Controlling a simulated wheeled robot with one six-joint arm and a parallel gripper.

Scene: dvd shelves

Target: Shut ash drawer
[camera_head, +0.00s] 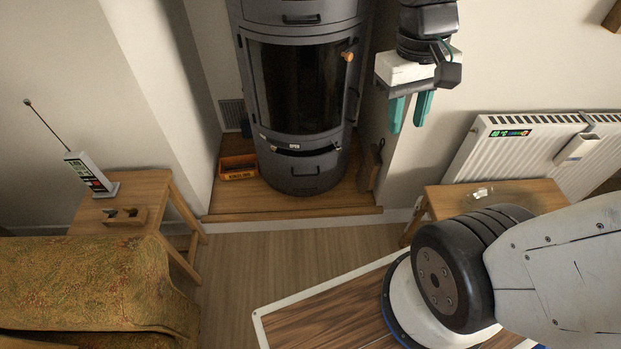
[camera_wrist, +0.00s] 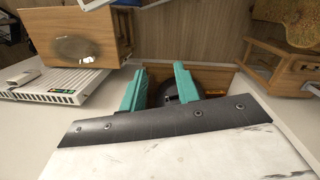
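A dark grey cylindrical stove (camera_head: 300,85) with a glass door stands in the alcove in the head view. Its ash drawer (camera_head: 306,180), a curved front with a bar handle, is at the bottom. A dark gap shows above the drawer front; how far the drawer stands out is hard to tell. My gripper (camera_head: 408,112) hangs to the right of the stove, above the drawer's height and apart from it, with its teal fingers spread and empty. In the wrist view my gripper (camera_wrist: 160,82) also shows open, with a dark shape partly hidden behind the fingers.
An orange box (camera_head: 238,167) sits left of the stove on the wooden hearth (camera_head: 290,205). A dark tool leans at the right wall (camera_head: 371,165). A white radiator (camera_head: 510,145) and small wooden table (camera_head: 530,195) are at right. A stool (camera_head: 150,185) stands left. Floor before the hearth is clear.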

